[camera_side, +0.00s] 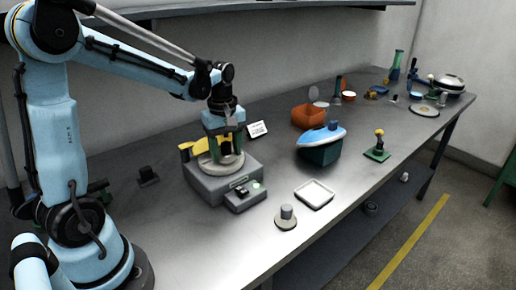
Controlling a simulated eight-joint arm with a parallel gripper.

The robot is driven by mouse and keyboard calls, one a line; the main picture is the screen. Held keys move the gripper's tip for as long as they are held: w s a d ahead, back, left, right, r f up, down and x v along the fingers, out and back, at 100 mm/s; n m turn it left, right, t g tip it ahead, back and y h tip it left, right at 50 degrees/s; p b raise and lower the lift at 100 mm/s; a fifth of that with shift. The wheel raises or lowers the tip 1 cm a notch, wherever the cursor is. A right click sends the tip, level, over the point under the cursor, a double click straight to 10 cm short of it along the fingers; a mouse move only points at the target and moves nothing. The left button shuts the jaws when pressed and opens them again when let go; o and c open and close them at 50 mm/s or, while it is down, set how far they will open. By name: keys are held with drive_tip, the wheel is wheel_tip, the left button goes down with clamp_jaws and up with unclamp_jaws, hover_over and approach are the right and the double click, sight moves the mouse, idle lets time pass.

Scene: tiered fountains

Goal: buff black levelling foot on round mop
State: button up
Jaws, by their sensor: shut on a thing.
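My gripper (226,150) points down over a grey bench machine, its green fingers shut on a small dark thing, most likely the black levelling foot. The fingers hide most of it, so its shape is unclear. The pale round disc on top of the machine, which looks like the round mop (205,166), lies directly under the fingers. I cannot tell whether the held thing touches the disc. The grey machine body (218,186) stands on the metal table.
A button box (245,197) sits at the machine's front. A white square tray (315,194), a grey knob on a pale round base (287,217) and a blue-topped green box (321,153) stand to the right. A black block (148,176) lies left. The front-left tabletop is clear.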

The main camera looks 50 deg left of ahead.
drive_tip(key=shift+f, duration=0.45)
idle(6.5)
